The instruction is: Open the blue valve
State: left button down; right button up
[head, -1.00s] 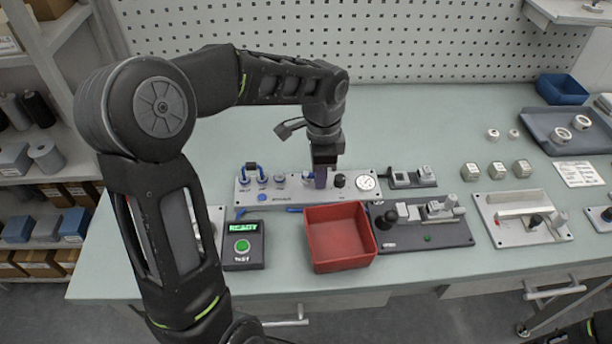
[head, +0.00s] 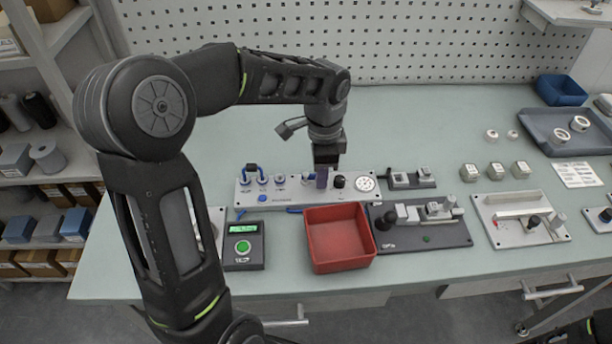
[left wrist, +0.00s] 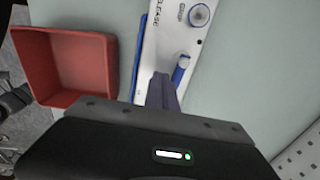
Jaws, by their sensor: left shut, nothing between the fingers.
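The blue valve shows in the left wrist view as a short blue lever (left wrist: 181,69) with a pale end, standing on the light panel (left wrist: 152,60). In the head view the same panel (head: 352,208) lies near the middle of the bench, and my gripper mostly hides the lever. My left gripper (head: 321,180) points down over the panel, its fingers together and empty. In the left wrist view its fingertips (left wrist: 162,82) are just left of the lever, close beside it; I cannot tell whether they touch. My right gripper is out of view.
A red bin (head: 338,262) stands in front of the panel, and a tester box with a green button (head: 243,246) is to its left. A dark fixture plate (head: 428,238) lies to the right. Other plugs, a black knob and a gauge (head: 366,184) crowd the panel. The bench behind is clear.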

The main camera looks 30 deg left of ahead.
pick_arm(q)
notch_tip(320, 180, up, 6)
jog(key=p, duration=0.4)
dwell(0.5)
